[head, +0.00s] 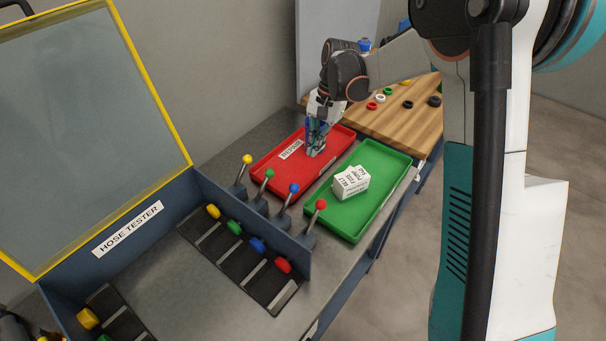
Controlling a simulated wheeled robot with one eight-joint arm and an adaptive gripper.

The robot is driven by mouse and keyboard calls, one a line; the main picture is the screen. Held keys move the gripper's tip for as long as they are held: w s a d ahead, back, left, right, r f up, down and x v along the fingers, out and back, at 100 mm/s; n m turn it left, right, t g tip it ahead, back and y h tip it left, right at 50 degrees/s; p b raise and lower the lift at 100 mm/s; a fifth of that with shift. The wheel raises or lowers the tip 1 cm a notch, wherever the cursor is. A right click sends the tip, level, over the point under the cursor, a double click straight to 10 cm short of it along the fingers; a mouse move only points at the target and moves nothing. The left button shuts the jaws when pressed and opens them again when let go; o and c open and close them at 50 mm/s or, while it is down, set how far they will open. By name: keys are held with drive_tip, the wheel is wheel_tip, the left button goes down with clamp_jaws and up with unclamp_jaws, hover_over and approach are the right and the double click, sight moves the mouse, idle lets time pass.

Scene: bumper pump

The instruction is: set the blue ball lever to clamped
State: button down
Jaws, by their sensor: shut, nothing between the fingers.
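The blue ball lever (293,189) stands in a row on the hose tester's blue side panel, between the green ball lever (269,175) and the red ball lever (320,205). Its stem leans up and to the right, much like the others in the row. My gripper (315,151) points down over the red tray, beyond the levers and apart from the blue ball. It is shut and empty.
The yellow ball lever (247,160) is at the row's far end. A red tray (268,170) and a green tray (385,190) holding white boxes (350,183) lie behind the levers. The tester's yellow-framed lid (165,90) stands open at left. A wooden board (425,120) holds several rings.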

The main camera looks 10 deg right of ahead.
sight(289, 199)
drive_tip(key=shift+f, duration=0.1)
drive_tip(key=s+a+f+b, duration=0.3)
drive_tip(key=s+a+f, duration=0.1)
drive_tip(key=f, duration=0.3)
drive_tip(key=shift+f, duration=0.15)
drive_tip(key=shift+s, duration=0.15)
idle(0.5)
drive_tip(key=shift+s+a+r+t+h, duration=0.15)
drive_tip(key=shift+r+t+h, duration=0.15)
drive_tip(key=shift+r, duration=0.1)
drive_tip(key=shift+r, duration=0.1)
